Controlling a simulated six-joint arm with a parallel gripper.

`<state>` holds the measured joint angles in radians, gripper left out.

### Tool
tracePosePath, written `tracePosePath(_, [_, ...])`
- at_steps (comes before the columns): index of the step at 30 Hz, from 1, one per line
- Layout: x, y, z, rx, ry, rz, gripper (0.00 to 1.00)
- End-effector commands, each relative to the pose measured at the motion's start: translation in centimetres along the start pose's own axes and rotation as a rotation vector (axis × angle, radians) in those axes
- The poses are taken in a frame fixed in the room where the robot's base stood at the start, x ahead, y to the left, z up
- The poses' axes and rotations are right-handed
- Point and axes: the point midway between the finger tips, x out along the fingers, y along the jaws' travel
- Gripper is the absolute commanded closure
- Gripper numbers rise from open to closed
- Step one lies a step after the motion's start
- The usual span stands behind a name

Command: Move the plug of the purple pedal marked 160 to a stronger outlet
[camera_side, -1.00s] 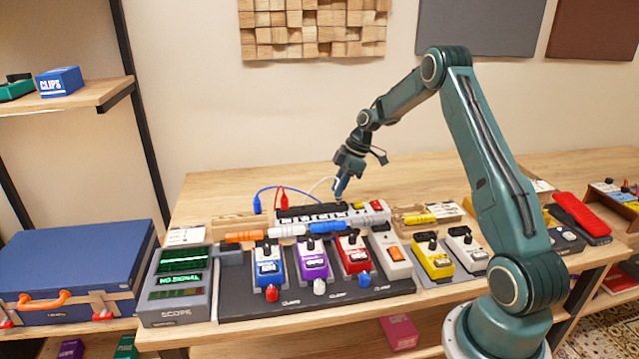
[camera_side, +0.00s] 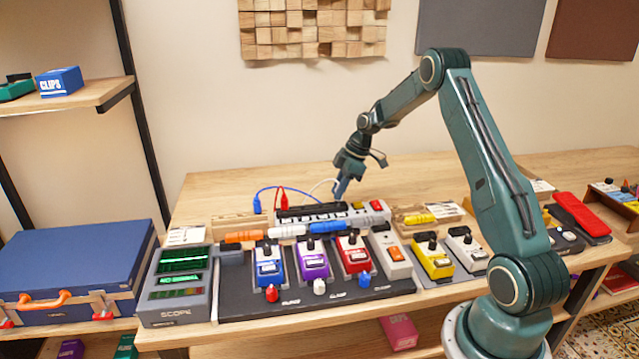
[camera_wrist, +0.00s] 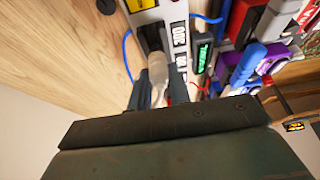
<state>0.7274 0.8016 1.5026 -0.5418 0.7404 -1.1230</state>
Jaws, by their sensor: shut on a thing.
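The purple pedal (camera_side: 313,262) stands on the dark pedalboard between a blue and a red pedal; its number is too small to read. The power strip (camera_side: 368,212) lies behind the pedals, and its end with a yellow part shows in the wrist view (camera_wrist: 172,12). My gripper (camera_side: 341,194) is low over the strip's right half. In the wrist view my gripper (camera_wrist: 158,92) is shut on a white plug (camera_wrist: 157,68), at the strip's labelled sockets. I cannot tell whether the plug is seated in a socket or just above it.
A blue cord and a red plug (camera_side: 282,196) stand at the strip's left part. Orange, white and blue cylinders lie between strip and pedals. The table behind the strip is clear.

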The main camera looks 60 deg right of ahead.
Motion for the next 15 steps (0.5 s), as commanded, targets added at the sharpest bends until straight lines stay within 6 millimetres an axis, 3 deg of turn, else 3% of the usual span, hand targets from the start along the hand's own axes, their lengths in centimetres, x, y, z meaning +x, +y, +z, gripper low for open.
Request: tracePosePath(15, [0.56,0.00,0.23,0.000,0.000,0.000,1.00])
